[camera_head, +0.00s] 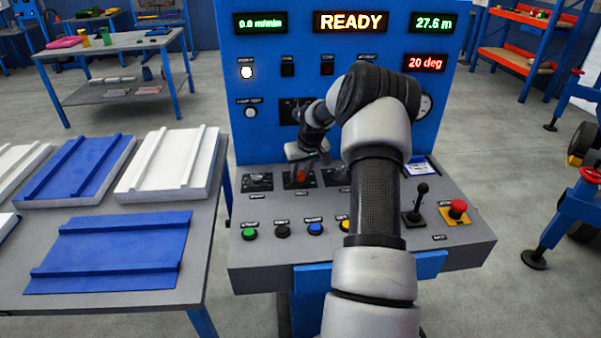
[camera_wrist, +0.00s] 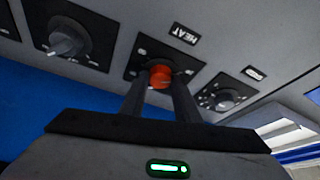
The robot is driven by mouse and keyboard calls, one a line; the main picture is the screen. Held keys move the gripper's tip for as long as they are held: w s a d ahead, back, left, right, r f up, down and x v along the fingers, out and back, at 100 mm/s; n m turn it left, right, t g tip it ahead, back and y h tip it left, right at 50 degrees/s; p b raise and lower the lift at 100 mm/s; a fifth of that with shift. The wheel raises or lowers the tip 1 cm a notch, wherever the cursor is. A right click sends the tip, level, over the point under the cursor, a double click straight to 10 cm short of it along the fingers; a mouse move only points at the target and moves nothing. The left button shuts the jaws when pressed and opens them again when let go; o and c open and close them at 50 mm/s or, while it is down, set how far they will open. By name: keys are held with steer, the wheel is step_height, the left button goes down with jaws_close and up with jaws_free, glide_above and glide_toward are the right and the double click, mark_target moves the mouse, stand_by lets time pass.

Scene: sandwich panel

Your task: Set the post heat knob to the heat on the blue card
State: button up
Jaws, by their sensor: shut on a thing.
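A red-orange knob (camera_wrist: 160,75) on a dark square plate sits between my two fingers in the wrist view, beside a label that reads HEAT (camera_wrist: 184,34). My gripper (camera_wrist: 158,92) is shut on this knob. In the head view the knob (camera_head: 299,179) shows dimly below my gripper (camera_head: 305,164), in the middle of a row of three dials on the sloped console. Its pointer and scale are too small or covered to read. A small white and blue card (camera_head: 421,166) lies on the console to the right, partly behind my arm; its writing is unreadable.
Neighbouring dials (camera_wrist: 68,42) and (camera_wrist: 222,95) flank the knob closely. Displays show READY (camera_head: 351,22) and 20 deg (camera_head: 425,63). A joystick (camera_head: 418,200), a red stop button (camera_head: 457,209) and several coloured buttons (camera_head: 315,228) are on the console. A panel table (camera_head: 205,225) stands left.

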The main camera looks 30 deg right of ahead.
steer(key=m, duration=0.2)
steer(key=m+h+b, duration=0.1)
steer(key=m, duration=0.1)
steer(key=m+g+h+b, duration=0.1)
steer(key=shift+w+a+m, duration=0.15)
steer(key=shift+a+m, duration=0.15)
steer(key=shift+m, duration=0.1)
steer(key=m+g, duration=0.1)
steer(key=m, duration=0.2)
steer(key=m+g+h, duration=0.1)
steer(key=m, duration=0.2)
steer(key=shift+w+h, duration=0.15)
steer(key=shift+h, duration=0.15)
steer(key=m+g, duration=0.1)
steer(key=m, duration=0.1)
steer(key=m+p, duration=0.1)
steer(key=m, duration=0.1)
steer(key=shift+w+m+g, duration=0.1)
steer(key=shift+m+g, duration=0.3)
steer(key=shift+w+m+g+p, duration=0.1)
steer(key=shift+m+g+p, duration=0.65)
steer(key=shift+m, duration=1.55)
steer(key=o, duration=1)
steer(key=shift+f, duration=0.1)
steer(key=shift+o, duration=0.2)
steer(key=shift+r, duration=0.2)
